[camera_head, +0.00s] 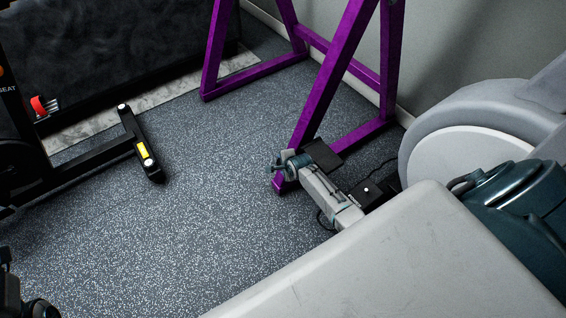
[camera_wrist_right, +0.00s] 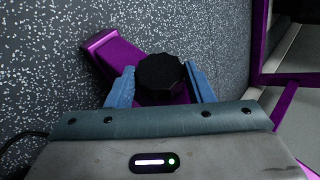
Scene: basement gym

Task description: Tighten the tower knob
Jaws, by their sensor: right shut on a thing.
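The tower is a purple metal frame (camera_head: 330,85) standing on the floor by the wall. Its knob (camera_wrist_right: 160,74) is black with a scalloped rim and sits on a purple beam (camera_wrist_right: 112,55) in the right wrist view. My right gripper (camera_wrist_right: 161,88) has its two blue fingers on either side of the knob and is shut on it. In the head view my right gripper (camera_head: 283,165) is low at the foot of the purple frame, and the knob cannot be made out there.
An exercise machine with a black foot bar (camera_head: 140,140) stands at the left. A red part (camera_head: 38,105) shows on it. A grey wall (camera_head: 450,50) is behind the purple frame. The speckled floor (camera_head: 190,210) between them is clear.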

